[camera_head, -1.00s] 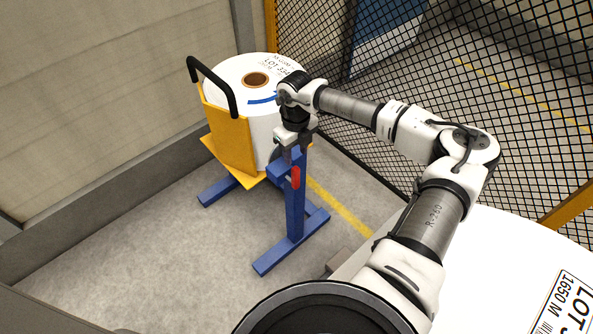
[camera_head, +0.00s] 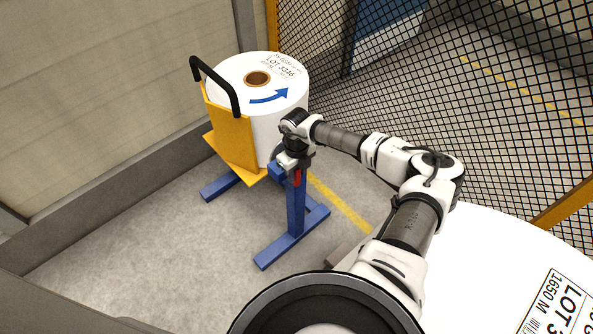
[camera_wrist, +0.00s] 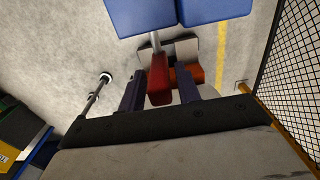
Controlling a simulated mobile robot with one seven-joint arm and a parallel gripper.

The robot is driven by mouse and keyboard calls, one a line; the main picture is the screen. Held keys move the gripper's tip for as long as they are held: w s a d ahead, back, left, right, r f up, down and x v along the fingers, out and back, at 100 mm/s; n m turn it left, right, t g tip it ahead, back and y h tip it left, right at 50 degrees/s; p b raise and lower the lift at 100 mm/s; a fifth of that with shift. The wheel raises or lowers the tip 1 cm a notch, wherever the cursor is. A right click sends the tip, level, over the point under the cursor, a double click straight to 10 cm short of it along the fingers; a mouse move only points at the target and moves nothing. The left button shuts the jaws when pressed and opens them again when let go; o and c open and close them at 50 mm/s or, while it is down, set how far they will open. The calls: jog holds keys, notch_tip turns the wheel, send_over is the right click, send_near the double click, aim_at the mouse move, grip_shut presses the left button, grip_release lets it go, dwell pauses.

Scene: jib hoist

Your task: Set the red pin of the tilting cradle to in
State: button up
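The tilting cradle has a yellow cradle plate (camera_head: 230,138) with a black handle bar (camera_head: 224,78), on a blue stand (camera_head: 296,208). Its red pin (camera_head: 297,178) shows at the top of the near blue post, partly hidden by my gripper (camera_head: 291,163). In the wrist view the red pin (camera_wrist: 158,86) is a red grip on a metal rod that runs to the blue post parts (camera_wrist: 142,14). My gripper (camera_wrist: 160,90) is open, with its two dark fingers on either side of the red grip and gaps showing. Contact is not visible.
A white roll (camera_head: 268,124) sits in the cradle. Mesh fencing (camera_head: 480,120) stands to the right and a wall (camera_head: 100,100) to the left. Another large white roll (camera_head: 500,250) is at front right. An orange-red block (camera_wrist: 192,75) lies beyond the fingers. Floor left of the stand is clear.

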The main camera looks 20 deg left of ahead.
grip_shut()
jog(key=w+a+b, duration=0.2)
jog(key=shift+a+r, duration=0.15)
jog(key=shift+a, duration=0.25)
jog(key=shift+o, duration=1.3)
grip_release()
jog(key=shift+a, duration=0.1)
